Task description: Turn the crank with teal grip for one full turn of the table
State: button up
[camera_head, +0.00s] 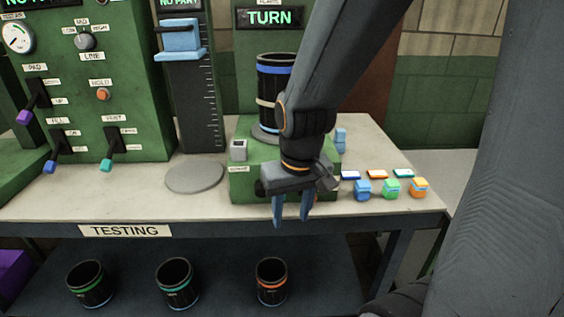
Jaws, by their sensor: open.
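A green block (240,185) on the testing bench carries a grey round table, and a black sleeve (275,85) with a blue band stands upright on it. My gripper (292,213) points down in front of the block's front face, with its two blue fingers apart and nothing seen between them. A dark round part (259,187) shows on the block's front just left of my gripper. The crank and its teal grip cannot be made out; my gripper and wrist cover much of that face. A sign above reads TURN (269,18).
A panel at left has levers, one with a teal knob (106,165). A grey disc (194,177) lies on the bench. Small blue, green and orange pieces (391,188) stand at right. Several sleeves (176,285) stand on the lower shelf. The bench's front edge (215,220) is near.

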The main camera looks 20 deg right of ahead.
jog(key=w+r+m+p, duration=0.1)
jog(key=w+r, duration=0.1)
jog(key=r, duration=0.1)
jog(key=w+r+m+g+p, duration=0.1)
jog(key=w+r, duration=0.2)
jog(key=r, duration=0.1)
jog(key=w+r+m+g+p, duration=0.1)
jog(key=w+r, duration=0.1)
jog(key=r, duration=0.1)
jog(key=shift+w+r, duration=0.2)
jog(key=shift+f+p, duration=0.9)
jog(key=shift+f, duration=2.85)
grip_shut()
jog(key=shift+d, duration=0.15)
